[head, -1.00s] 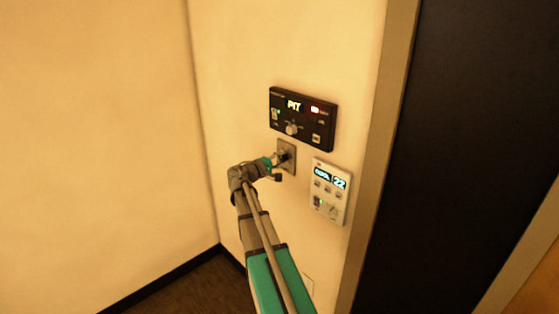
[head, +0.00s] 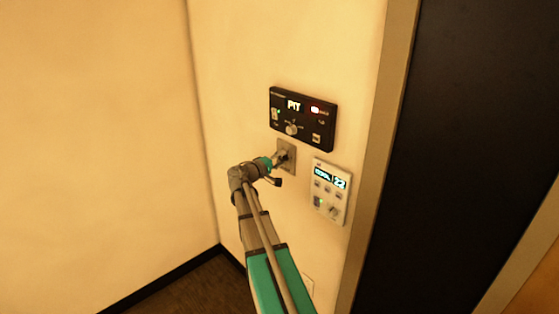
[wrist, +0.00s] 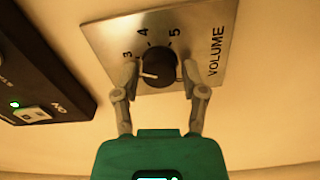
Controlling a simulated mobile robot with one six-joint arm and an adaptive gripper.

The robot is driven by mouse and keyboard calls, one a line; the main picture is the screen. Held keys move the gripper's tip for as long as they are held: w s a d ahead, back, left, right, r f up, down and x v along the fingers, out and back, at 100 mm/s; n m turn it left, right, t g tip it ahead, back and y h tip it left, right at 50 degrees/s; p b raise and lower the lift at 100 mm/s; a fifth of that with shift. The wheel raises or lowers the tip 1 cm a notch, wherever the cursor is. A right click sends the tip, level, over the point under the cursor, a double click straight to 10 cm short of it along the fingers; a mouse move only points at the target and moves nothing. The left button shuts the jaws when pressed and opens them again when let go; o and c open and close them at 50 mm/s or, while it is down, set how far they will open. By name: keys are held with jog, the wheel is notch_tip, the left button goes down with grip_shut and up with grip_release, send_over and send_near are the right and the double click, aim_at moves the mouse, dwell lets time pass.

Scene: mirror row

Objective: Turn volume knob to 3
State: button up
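The volume knob (wrist: 160,65) is a dark round knob on a square grey metal plate (wrist: 108,38). It is in the wrist view, with the word VOLUME sideways at right. Marks 3, 4 and 5 show around the knob; lower marks are not visible. The knob's white pointer (wrist: 148,75) points left in the picture, just below the 3. My gripper (wrist: 160,74) has one finger on each side of the knob. Whether the fingers press on it I cannot tell. In the head view my gripper (head: 281,158) is at the plate (head: 292,147) and hides the knob.
A black panel (head: 304,138) with a display and its own knob is just above the plate. A white thermostat-like panel (head: 330,193) is at lower right. A door frame (head: 382,150) stands farther right. The wall at left is bare.

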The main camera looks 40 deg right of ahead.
jog(key=shift+o, duration=0.8)
jog(key=a, duration=1.2)
jog(key=shift+s, duration=0.45)
jog(key=shift+f, duration=0.1)
jog(key=s+a+f+y, duration=0.5)
jog(key=a+y, duration=0.1)
jog(key=a, duration=0.4)
jog(key=s+a+f+y+p, duration=0.1)
jog(key=s+a+f+y, duration=0.4)
jog(key=a, duration=0.5)
jog(key=s+a+f+g+y+p, duration=0.1)
jog(key=s+a+f+y, duration=0.5)
jog(key=a, duration=0.5)
jog(key=shift+f+n+y, duration=0.15)
jog(key=shift+n+y, duration=0.15)
jog(key=shift+y, duration=0.2)
